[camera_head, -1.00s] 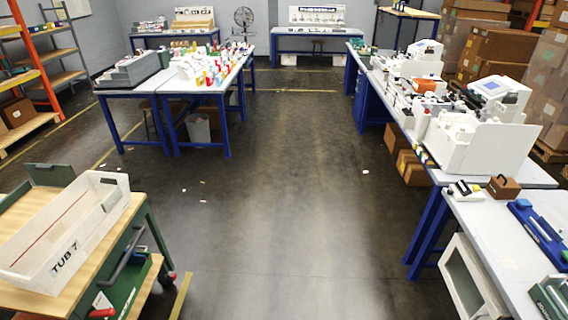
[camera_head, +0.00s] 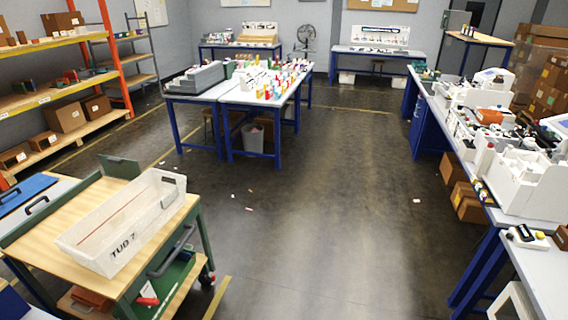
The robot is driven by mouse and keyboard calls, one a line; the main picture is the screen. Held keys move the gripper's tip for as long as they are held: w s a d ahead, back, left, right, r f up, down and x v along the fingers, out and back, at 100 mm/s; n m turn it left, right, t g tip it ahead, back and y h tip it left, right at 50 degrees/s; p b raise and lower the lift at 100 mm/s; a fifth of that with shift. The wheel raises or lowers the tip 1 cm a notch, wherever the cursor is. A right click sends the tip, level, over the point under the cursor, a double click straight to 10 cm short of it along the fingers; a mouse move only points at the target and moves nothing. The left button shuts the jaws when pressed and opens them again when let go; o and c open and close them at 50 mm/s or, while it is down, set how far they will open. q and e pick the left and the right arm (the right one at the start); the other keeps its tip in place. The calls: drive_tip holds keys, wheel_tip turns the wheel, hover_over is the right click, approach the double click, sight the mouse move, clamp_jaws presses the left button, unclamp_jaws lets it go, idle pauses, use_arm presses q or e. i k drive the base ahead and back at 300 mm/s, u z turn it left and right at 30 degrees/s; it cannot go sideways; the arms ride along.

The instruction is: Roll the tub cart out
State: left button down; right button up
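The tub cart (camera_head: 150,268) stands at the lower left, with a wooden top, green frame, dark push handle (camera_head: 172,252) on its right side and a caster on the floor. A white tub (camera_head: 124,222) marked "TUB 7" lies on its top. A green flap (camera_head: 119,167) stands up at the cart's far edge. A lower shelf holds a red-handled item (camera_head: 148,300). Neither of my grippers shows in the head view, so I cannot see either one touching the cart.
Open dark floor (camera_head: 320,215) lies right of the cart. Orange shelving (camera_head: 60,90) stands at the left. A loaded blue-legged table (camera_head: 235,95) stands farther back. A long bench (camera_head: 470,185) runs along the right side. Small scraps lie on the floor, and a yellow floor line (camera_head: 217,298) passes beside the cart.

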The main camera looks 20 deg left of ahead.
sight(31, 243)
drive_tip(key=u, duration=2.3)
drive_tip(key=i, duration=0.8)
drive_tip(key=u, duration=0.15)
